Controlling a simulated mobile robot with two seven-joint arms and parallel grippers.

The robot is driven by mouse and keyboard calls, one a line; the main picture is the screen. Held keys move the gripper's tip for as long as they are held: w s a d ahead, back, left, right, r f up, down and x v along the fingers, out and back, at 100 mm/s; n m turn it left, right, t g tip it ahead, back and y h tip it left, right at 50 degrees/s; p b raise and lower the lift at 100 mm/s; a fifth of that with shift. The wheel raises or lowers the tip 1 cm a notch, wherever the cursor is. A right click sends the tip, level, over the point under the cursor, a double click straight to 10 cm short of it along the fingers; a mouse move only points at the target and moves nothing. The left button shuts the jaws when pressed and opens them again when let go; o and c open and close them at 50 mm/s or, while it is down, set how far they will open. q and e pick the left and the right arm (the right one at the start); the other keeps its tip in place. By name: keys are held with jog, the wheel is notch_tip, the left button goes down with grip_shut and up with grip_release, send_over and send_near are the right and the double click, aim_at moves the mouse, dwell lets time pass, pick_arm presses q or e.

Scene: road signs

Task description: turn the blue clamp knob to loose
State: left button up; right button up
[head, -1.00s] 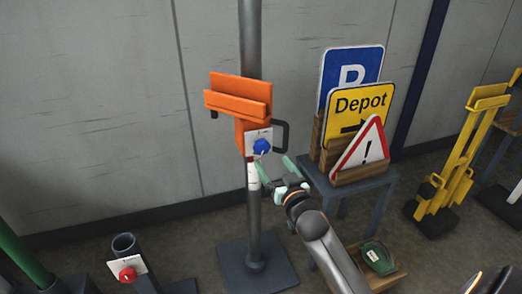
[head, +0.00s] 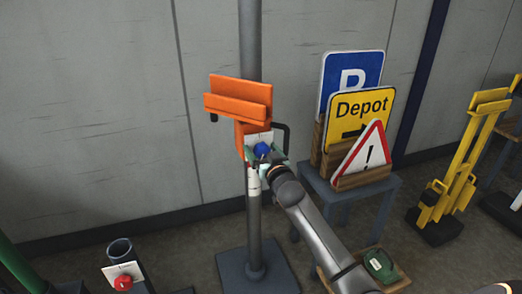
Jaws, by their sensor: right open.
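The blue clamp knob (head: 262,150) sits on a white plate (head: 259,138) on the orange sign clamp (head: 240,102), which is mounted on a grey post (head: 250,50). My right gripper (head: 265,156) is at the knob, with its green fingers open around or just in front of it. Whether the fingers touch the knob cannot be told. The gripper hides the lower part of the plate. My left gripper is not in view.
Parking, Depot (head: 360,110) and warning-triangle (head: 366,155) signs stand in wooden racks on a grey table (head: 385,188) at the right. A black handle (head: 285,137) juts beside the plate. A red knob (head: 123,282) is at lower left. A yellow stand (head: 463,170) is at right.

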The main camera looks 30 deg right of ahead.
jog(key=c, duration=1.4)
